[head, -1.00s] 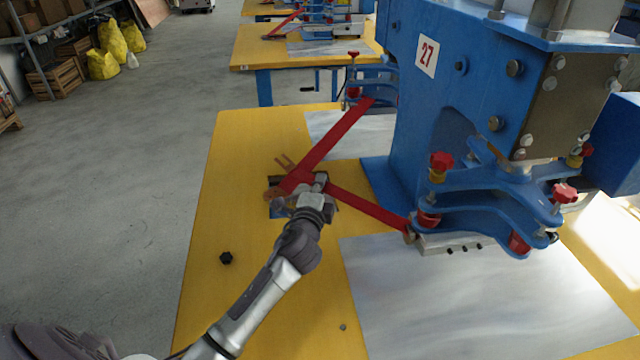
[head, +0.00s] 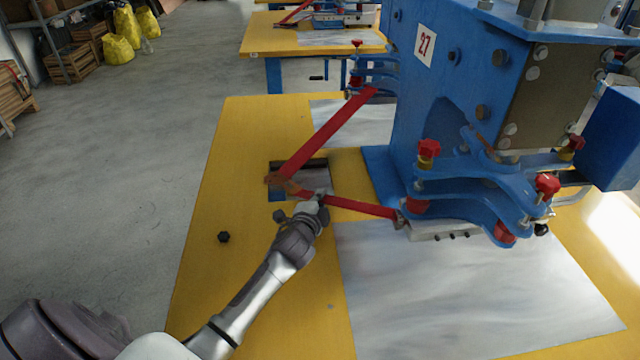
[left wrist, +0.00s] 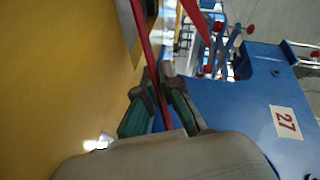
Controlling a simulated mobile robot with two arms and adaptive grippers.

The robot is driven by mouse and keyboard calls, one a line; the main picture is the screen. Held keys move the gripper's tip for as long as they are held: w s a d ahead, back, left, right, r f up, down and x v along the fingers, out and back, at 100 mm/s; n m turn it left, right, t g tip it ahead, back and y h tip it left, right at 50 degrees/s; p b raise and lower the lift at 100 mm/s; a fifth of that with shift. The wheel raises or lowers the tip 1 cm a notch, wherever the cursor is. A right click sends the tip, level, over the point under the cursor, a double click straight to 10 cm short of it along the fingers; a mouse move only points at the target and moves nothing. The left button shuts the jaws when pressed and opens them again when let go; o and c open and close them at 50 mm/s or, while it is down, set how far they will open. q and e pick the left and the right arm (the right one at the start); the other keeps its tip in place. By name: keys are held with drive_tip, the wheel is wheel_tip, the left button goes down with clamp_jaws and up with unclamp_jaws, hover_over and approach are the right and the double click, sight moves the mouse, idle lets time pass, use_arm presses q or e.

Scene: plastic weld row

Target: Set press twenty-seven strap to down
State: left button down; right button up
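Press twenty-seven (head: 425,110) is a blue machine with a "27" plate; its plate also shows in the left wrist view (left wrist: 286,122). Its red strap (head: 330,135) runs from the rear clamp to a brown-tipped corner by the dark opening in the yellow table, and a red length goes from there to the front clamp. My left gripper (head: 322,198) is at the front length, near the corner. In the left wrist view the strap (left wrist: 143,50) passes between the green-padded fingers (left wrist: 158,78), which close in on it. The fingertips are partly hidden in the head view.
A grey metal sheet (head: 460,295) lies in front of the press. The press arms with red knobs (head: 428,149) stand close on the right.

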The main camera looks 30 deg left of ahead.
use_arm(q)
drive_tip(key=shift+s+d+f, duration=0.1)
drive_tip(key=shift+d+f, duration=0.15)
drive_tip(key=shift+f, duration=0.25)
drive_tip(key=c, duration=1.8)
unclamp_jaws()
drive_tip(key=shift+f, duration=0.1)
drive_tip(key=o, duration=0.4)
drive_tip(key=shift+o, duration=0.2)
use_arm(e)
drive_tip(key=shift+a, duration=0.5)
use_arm(q)
drive_tip(key=v, duration=1.2)
drive_tip(key=shift+r, duration=0.25)
use_arm(e)
drive_tip(key=shift+a, duration=0.2)
use_arm(q)
drive_tip(key=shift+r, duration=0.1)
